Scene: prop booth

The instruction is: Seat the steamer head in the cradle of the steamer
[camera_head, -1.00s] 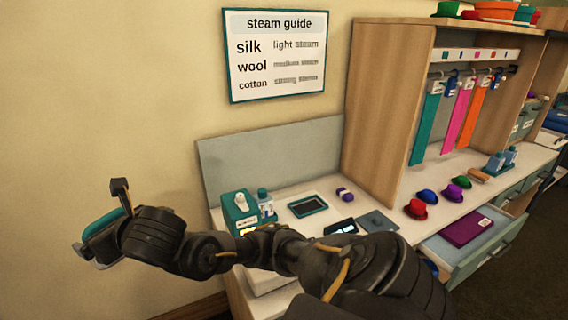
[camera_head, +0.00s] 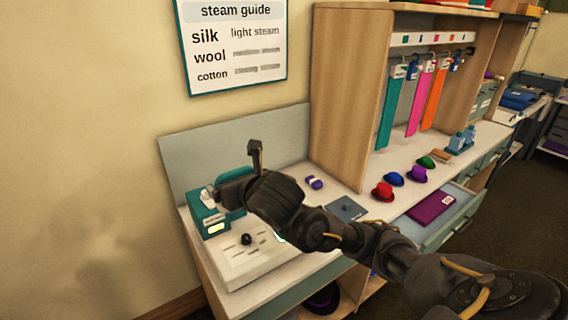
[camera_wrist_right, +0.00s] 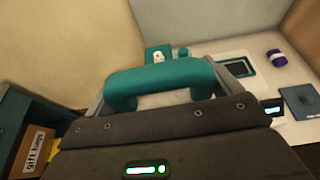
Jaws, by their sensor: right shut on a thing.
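My right gripper (camera_wrist_right: 160,92) is shut on the steamer head (camera_wrist_right: 122,88), whose thick teal curved handle shows. In the head view, my right gripper (camera_head: 240,182) is beside the steamer's top and hides most of the steamer head. I cannot tell whether they touch. My left gripper is out of view.
A white slab (camera_head: 262,262) with a black knob lies in front of the steamer. A bottle (camera_wrist_right: 183,52), a teal-rimmed tray (camera_wrist_right: 237,66) and a purple item (camera_head: 314,183) are nearby. A grey-blue back panel (camera_head: 180,155) rises behind. Coloured hats (camera_head: 384,191) are farther right.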

